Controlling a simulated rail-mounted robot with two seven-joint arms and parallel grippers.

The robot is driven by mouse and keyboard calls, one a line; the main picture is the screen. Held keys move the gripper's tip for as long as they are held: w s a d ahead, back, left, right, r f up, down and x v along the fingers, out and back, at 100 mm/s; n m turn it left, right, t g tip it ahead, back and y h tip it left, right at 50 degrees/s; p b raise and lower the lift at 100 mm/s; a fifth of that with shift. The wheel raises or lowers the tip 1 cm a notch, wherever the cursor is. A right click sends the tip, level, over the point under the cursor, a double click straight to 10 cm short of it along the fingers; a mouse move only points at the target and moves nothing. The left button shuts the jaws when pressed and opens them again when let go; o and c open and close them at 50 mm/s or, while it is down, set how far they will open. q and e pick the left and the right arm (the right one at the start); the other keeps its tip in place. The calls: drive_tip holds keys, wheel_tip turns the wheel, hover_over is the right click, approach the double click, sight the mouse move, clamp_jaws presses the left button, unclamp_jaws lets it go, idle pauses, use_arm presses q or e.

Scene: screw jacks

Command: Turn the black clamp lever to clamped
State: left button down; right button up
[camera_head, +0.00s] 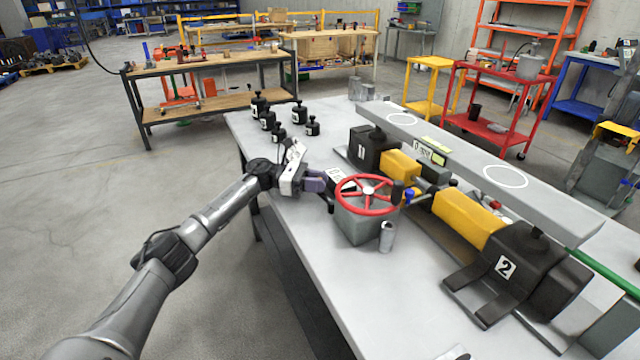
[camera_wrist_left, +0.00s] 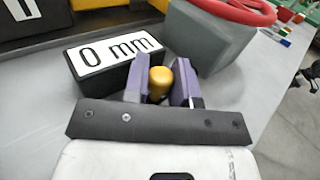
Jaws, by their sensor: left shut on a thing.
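My left gripper (camera_head: 322,184) is at the left side of the grey gearbox (camera_head: 357,222) under the red handwheel (camera_head: 366,195). In the left wrist view its purple fingers (camera_wrist_left: 159,80) are closed on a gold-coloured rounded piece (camera_wrist_left: 158,76). I cannot tell whether this piece belongs to the black clamp lever; most of it is hidden between the fingers. A small dark part (camera_head: 330,204) shows just below the fingertips. A "0 mm" sign block (camera_wrist_left: 112,52) stands close beside the fingers, and the gearbox (camera_wrist_left: 207,38) is on their other side. My right gripper is not in view.
A small metal cylinder (camera_head: 386,237) stands before the gearbox. Several black weights (camera_head: 299,112) stand at the table's far left.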

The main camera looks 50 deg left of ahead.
use_arm(q)
drive_tip(key=c, duration=1)
unclamp_jaws()
drive_tip(key=shift+o, duration=0.2)
drive_tip(key=shift+s+a, duration=0.3)
drive_tip(key=shift+a, duration=0.1)
drive_tip(key=p+v, duration=0.2)
drive_tip(key=v, duration=0.9)
drive_tip(key=shift+s+a+p, duration=0.1)
drive_tip(key=shift+p, duration=0.25)
drive_tip(key=shift+s+a, duration=0.5)
drive_tip(key=shift+a, duration=0.05)
drive_tip(key=shift+c, duration=0.5)
